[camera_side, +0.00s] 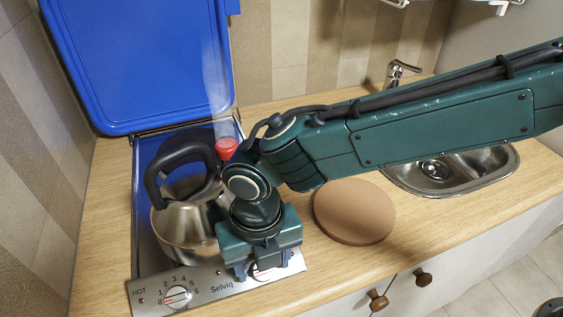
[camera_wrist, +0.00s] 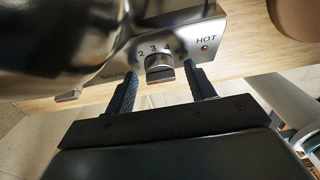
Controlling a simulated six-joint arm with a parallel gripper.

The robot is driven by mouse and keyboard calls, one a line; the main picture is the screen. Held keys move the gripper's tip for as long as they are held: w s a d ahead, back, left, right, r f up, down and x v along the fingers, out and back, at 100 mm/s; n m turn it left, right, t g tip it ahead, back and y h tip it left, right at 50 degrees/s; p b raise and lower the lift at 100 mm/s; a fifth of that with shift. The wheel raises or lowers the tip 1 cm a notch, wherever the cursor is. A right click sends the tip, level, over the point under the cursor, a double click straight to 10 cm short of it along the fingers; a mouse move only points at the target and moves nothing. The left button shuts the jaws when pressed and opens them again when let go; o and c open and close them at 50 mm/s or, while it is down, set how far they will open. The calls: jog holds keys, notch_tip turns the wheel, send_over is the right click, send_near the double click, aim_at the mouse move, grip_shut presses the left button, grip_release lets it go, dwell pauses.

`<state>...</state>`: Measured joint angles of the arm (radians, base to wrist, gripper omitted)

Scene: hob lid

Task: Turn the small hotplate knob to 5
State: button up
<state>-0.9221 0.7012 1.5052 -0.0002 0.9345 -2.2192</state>
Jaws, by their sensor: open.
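The right-hand knob (camera_side: 262,273) on the steel front panel is mostly covered by my gripper (camera_side: 262,267) in the side view. In the wrist view this knob (camera_wrist: 160,69) is silver, with digits around it, of which 2, 3 and 4 can be made out. My gripper's two dark fingers (camera_wrist: 161,76) are open, one on each side of the knob; contact cannot be told. The left-hand knob (camera_side: 177,296) stands clear, with a 0 to 6 scale. The hotplates are hidden, so I cannot tell which knob serves the small one.
A steel kettle (camera_side: 187,231) with a black handle stands on the hob close beside my gripper. The blue lid (camera_side: 143,55) is raised. A round brown board (camera_side: 354,211) and a sink (camera_side: 440,172) lie to the right.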

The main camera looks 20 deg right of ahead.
jog(key=shift+c, duration=0.2)
jog(key=c, duration=0.9)
jog(key=shift+c, duration=0.2)
